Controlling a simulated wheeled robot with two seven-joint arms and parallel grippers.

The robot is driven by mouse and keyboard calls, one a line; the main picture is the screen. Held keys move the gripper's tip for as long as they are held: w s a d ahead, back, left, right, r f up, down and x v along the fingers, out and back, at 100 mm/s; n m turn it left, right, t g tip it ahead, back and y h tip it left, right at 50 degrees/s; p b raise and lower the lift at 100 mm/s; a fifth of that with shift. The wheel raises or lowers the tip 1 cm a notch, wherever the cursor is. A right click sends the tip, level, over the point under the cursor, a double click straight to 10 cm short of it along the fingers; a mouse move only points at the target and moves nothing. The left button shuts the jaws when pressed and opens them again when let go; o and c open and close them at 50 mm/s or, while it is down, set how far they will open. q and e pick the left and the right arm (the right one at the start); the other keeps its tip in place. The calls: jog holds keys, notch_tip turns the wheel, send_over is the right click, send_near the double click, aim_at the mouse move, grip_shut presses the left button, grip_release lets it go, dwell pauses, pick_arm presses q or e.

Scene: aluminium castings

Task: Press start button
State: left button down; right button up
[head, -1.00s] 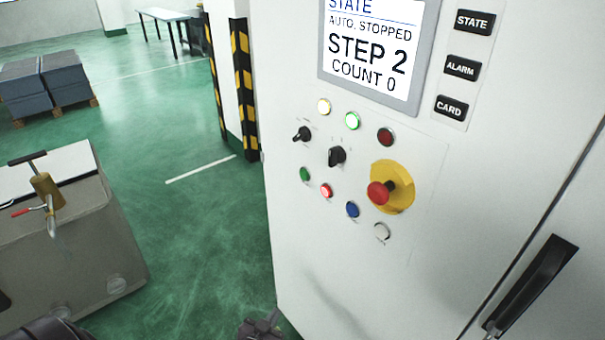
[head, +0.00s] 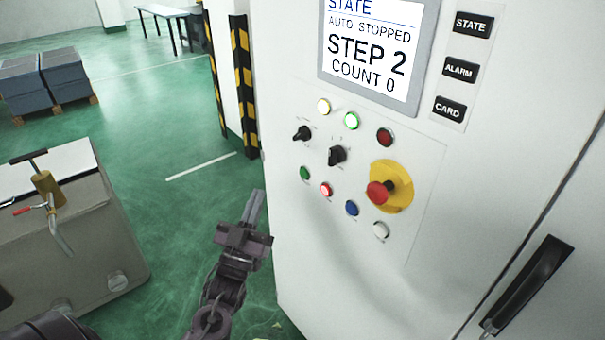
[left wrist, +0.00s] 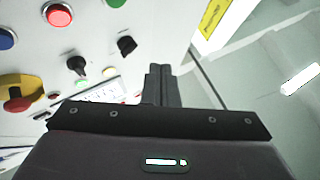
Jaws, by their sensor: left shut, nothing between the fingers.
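The control panel is on a white cabinet (head: 320,260). A green button (head: 305,173) sits at the left of a button row, with a lit red button (head: 326,189), a blue one (head: 351,208) and a white one (head: 381,230) after it. No start label is readable. My left gripper (head: 254,207) is shut and empty, pointing up, below and left of the green button and apart from it. In the left wrist view the shut fingers (left wrist: 160,84) show beside the panel, with the red button (left wrist: 58,14) and part of the green one (left wrist: 116,2). My right gripper is not in view.
A red emergency stop (head: 379,192) on a yellow disc protrudes from the panel. Two black selector knobs (head: 337,155) sit above the buttons. The screen (head: 370,48) reads AUTO, STOPPED, STEP 2, COUNT 0. A grey fixture block (head: 70,250) with clamps stands at left.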

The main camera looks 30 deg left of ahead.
aim_at(304, 173)
pick_arm(q)
jog(key=shift+w, duration=0.1)
jog(key=w+d+b, duration=0.2)
jog(key=w+d, duration=0.1)
jog(key=w, duration=0.5)
jog(key=shift+d+b, duration=0.2)
jog(key=shift+b, duration=0.15)
dwell(1.3)
dwell(0.5)
jog(key=shift+w+d, duration=0.15)
jog(key=shift+w, duration=0.25)
